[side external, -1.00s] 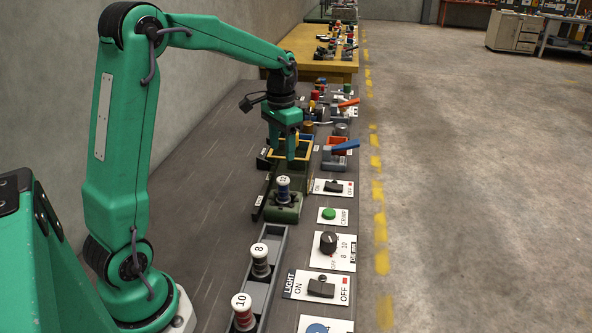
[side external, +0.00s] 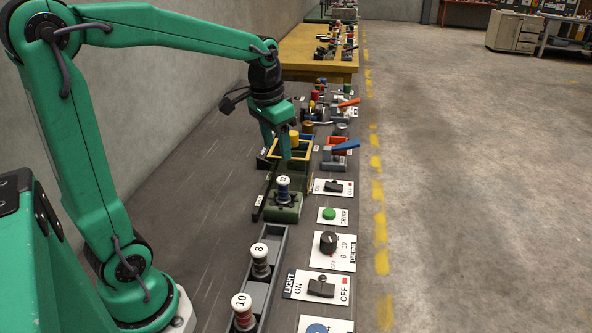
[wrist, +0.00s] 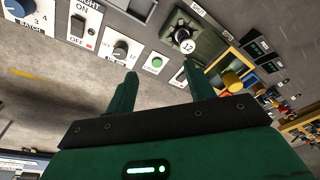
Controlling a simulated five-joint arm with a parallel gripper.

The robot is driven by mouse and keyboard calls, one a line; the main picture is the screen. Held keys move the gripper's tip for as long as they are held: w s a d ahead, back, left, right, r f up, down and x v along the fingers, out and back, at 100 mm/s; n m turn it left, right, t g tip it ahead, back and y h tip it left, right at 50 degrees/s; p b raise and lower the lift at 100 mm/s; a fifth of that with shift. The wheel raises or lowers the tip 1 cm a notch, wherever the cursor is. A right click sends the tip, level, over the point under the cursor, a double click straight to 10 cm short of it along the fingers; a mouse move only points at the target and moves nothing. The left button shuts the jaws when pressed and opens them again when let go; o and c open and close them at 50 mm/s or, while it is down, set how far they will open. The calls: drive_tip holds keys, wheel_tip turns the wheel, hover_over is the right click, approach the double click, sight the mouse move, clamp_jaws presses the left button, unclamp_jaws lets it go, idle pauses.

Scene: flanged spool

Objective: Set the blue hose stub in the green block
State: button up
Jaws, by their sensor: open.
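The blue hose stub (side external: 283,191) has a white cap marked 12. It stands upright in the green block (side external: 284,213), and its lower end is hidden there. In the wrist view the stub's cap (wrist: 186,45) shows end-on over the dark green block (wrist: 205,45), at the top, beyond the fingers. My gripper (side external: 277,148) is tilted behind the stub in the side view, with two green fingers apart. The wrist view shows the open gripper (wrist: 160,72) with nothing between its fingertips.
Yellow-edged bins (side external: 303,150) stand behind the block. A switch panel (side external: 333,187) and a green button (side external: 329,214) lie to the right. The bench left of the block is bare.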

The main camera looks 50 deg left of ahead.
drive_tip(key=s+d+t, duration=0.3)
drive_tip(key=s+d, duration=0.5)
drive_tip(key=s, duration=0.5)
drive_tip(key=shift+s+d+r+t, duration=0.15)
drive_tip(key=shift+s+r+t, duration=0.15)
drive_tip(key=shift+t, duration=0.1)
